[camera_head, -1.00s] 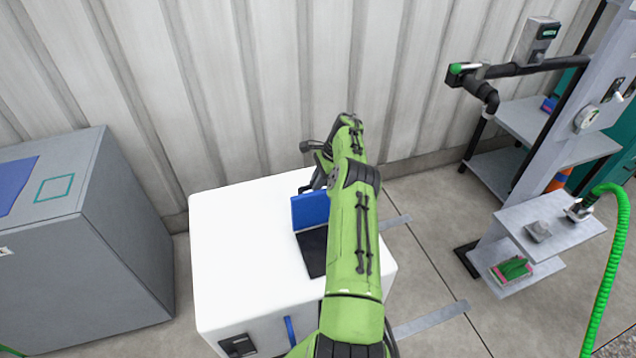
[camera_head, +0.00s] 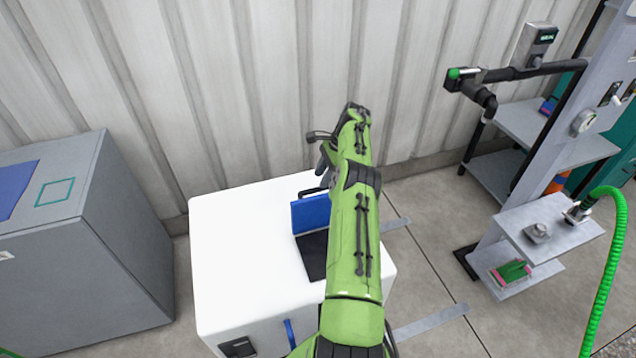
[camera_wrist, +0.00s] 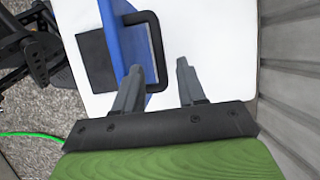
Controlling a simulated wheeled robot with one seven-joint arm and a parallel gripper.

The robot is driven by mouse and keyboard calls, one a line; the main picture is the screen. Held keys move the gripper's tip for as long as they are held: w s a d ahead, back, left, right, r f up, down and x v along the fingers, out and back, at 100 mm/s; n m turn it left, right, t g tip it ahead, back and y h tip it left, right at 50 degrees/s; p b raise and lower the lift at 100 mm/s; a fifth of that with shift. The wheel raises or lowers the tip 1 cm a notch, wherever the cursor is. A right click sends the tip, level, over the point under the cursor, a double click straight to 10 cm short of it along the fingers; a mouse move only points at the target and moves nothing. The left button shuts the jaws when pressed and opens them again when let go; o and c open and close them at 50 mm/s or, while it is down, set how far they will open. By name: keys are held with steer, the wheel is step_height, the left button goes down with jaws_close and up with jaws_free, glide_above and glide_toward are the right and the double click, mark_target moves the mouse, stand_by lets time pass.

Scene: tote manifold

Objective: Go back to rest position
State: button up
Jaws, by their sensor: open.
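My gripper (camera_wrist: 158,82) is open in the wrist view, its two grey fingers apart with nothing held between them. A blue panel (camera_wrist: 122,45) with a black handle (camera_wrist: 157,50) lies just beyond the fingers; the left finger overlaps the panel in the picture, and I cannot tell whether they touch. In the head view my green arm reaches over the white cabinet (camera_head: 235,260). The blue panel (camera_head: 311,215) stands upright on its top beside a black mat (camera_head: 314,255). The gripper's fingers are mostly hidden behind my arm there.
A grey cabinet (camera_head: 125,240) stands at left. A corrugated wall (camera_head: 200,90) is close behind the white cabinet. At right stand a grey post with shelves (camera_head: 550,225), a black pipe with a green end (camera_head: 465,75), and a green hose (camera_head: 607,290). Open floor (camera_head: 430,260) lies between.

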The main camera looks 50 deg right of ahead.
steer(key=shift+p+v, duration=0.55)
steer(key=shift+v, duration=0.6)
steer(key=shift+w, duration=0.1)
